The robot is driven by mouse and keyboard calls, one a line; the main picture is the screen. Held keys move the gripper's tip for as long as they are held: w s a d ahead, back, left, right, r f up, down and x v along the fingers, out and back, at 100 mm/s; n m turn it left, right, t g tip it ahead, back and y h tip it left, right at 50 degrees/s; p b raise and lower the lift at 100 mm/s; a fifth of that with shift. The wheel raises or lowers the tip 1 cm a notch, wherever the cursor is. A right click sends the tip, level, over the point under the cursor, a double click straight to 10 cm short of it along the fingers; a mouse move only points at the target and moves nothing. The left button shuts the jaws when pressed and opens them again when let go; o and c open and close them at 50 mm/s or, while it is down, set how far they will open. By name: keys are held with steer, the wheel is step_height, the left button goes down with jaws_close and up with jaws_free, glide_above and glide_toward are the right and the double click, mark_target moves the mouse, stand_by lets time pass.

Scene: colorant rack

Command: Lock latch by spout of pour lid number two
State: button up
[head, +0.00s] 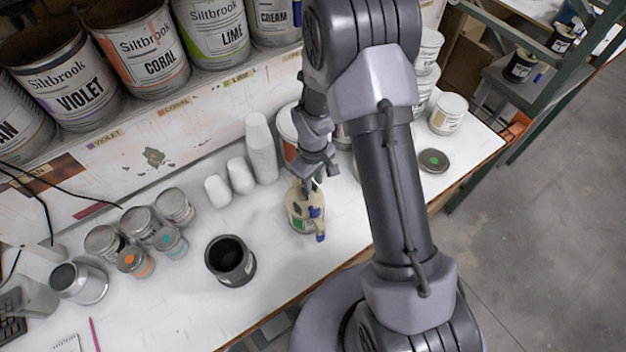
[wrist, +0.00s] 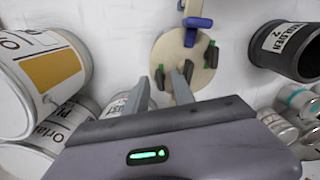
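My gripper (head: 316,184) is above the lid in the head view, pointing down. In the wrist view its two fingers (wrist: 166,80) are apart with nothing between them. I cannot tell whether they touch the lid.
A black can (head: 231,262) stands left of the lid. White cup stacks (head: 262,150) stand behind it, and several small tins (head: 140,222) lie farther left. Large paint cans (head: 143,48) line the shelf. A dark round lid (head: 434,161) lies to the right. Bench in front is clear.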

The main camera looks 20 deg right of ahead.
jaws_close()
steer(key=shift+f+m+b, duration=0.3)
steer(key=shift+m+b, duration=0.2)
steer(key=shift+b, duration=0.4)
steer(key=shift+m+b, duration=0.35)
steer(key=shift+m, duration=0.05)
steer(key=shift+r, duration=0.2)
jaws_free()
steer(key=shift+r, duration=0.1)
